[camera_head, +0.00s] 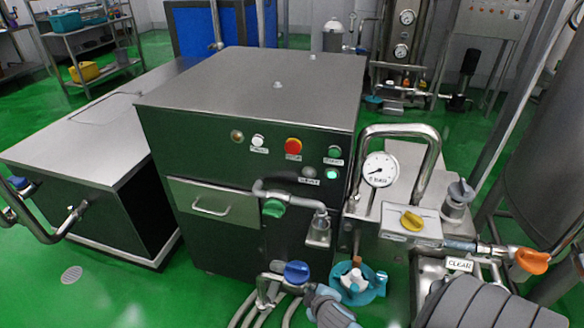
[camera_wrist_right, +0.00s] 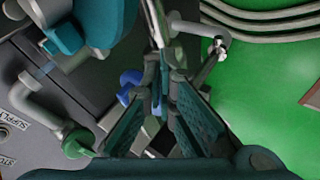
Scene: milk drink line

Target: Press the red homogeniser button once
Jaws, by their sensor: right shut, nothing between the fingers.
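The red homogeniser button (camera_head: 293,147) is a round mushroom head on the upper front of the dark green, steel-topped homogeniser cabinet (camera_head: 250,78). A small label sits under it. It does not show in the right wrist view. My right gripper (camera_head: 318,293) is low in the head view, beside a blue valve handle (camera_head: 297,271), well below the button and apart from it. In the right wrist view my right gripper (camera_wrist_right: 165,80) is shut with nothing between its fingers. My left gripper does not show.
Beside the red button are a white button (camera_head: 257,141), a green one (camera_head: 335,152) and a lit green lamp (camera_head: 331,174). A pipe with a green handle (camera_head: 273,207) juts from the front.

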